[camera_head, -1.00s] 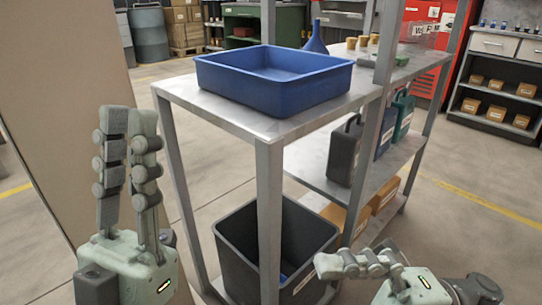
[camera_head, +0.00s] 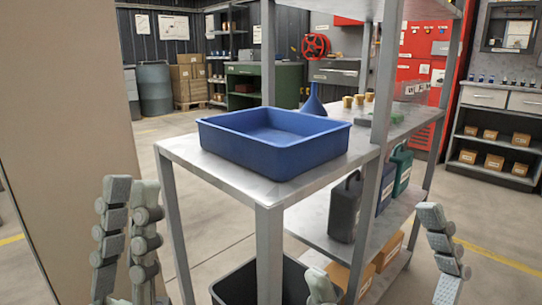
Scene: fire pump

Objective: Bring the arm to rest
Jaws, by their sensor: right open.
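My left gripper (camera_head: 131,190) is at the lower left, pointing up. Its two grey-green fingers stand close side by side with nothing visible between them, and the picture does not settle whether they are fully shut. My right gripper (camera_head: 374,243) is at the lower right, open, with its fingers wide apart and no object held. One finger rises in front of the floor right of the shelf, and the other shows low in front of the bin. The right gripper's palm is below the picture edge.
A metal shelf unit (camera_head: 222,172) stands close ahead, bearing a blue tray (camera_head: 275,160), with dark cases (camera_head: 345,210) below. A black bin (camera_head: 235,290) sits under it. A tan panel (camera_head: 70,130) stands at left. Open floor (camera_head: 495,215) lies to the right.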

